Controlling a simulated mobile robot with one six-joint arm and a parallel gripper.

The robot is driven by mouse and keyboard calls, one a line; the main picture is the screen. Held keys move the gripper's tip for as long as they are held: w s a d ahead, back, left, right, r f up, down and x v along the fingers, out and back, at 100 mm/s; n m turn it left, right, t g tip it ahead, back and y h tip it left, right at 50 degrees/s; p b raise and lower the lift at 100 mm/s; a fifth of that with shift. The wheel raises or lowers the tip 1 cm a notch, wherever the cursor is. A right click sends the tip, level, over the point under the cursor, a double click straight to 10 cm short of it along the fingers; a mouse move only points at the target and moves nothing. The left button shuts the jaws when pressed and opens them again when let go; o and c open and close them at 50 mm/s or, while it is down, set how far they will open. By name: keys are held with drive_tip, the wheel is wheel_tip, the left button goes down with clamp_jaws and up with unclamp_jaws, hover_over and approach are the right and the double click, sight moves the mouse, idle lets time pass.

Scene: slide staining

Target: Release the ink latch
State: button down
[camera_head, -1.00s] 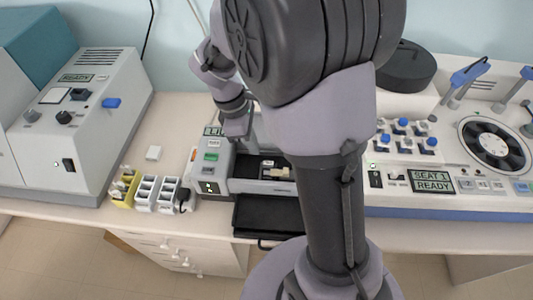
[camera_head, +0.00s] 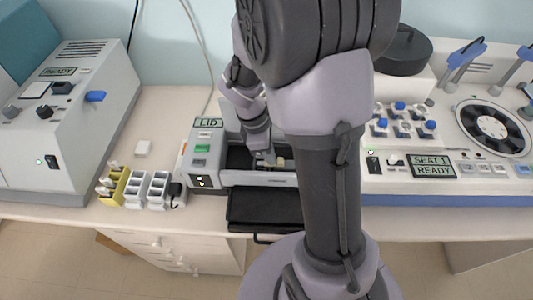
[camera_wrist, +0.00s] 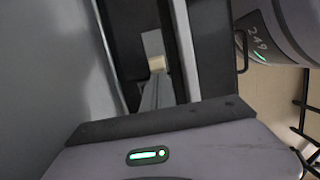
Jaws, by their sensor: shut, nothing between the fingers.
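The grey printer-like machine (camera_head: 205,165) stands mid-bench in the head view, its small display reading "LID". Its dark bay is open, with a small cream part (camera_head: 280,163) inside that may be the latch; no label is readable. My gripper (camera_head: 268,160) points down into the bay beside this part, shut with nothing held. In the wrist view my gripper's narrow fingers (camera_wrist: 156,92) reach toward a cream block (camera_wrist: 157,63) with a grey plate (camera_wrist: 152,42) beyond it. Whether the fingertips touch the block cannot be told. My arm hides the machine's right side.
A black tray (camera_head: 262,208) juts out from the machine's front. Small yellow (camera_head: 115,186) and white racks (camera_head: 157,188) stand to its left. A grey device (camera_head: 65,125) is further left, and a white station (camera_head: 440,172) reading "SEAT 1 READY" is at the right.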

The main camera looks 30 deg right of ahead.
drive_tip(key=s+d, duration=0.1)
drive_tip(key=s+d+p, duration=0.1)
drive_tip(key=d, duration=0.1)
drive_tip(key=shift+r, duration=0.1)
idle(0.3)
drive_tip(key=p+v, duration=0.5)
drive_tip(key=v, duration=1.2)
drive_tip(key=shift+p, duration=0.4)
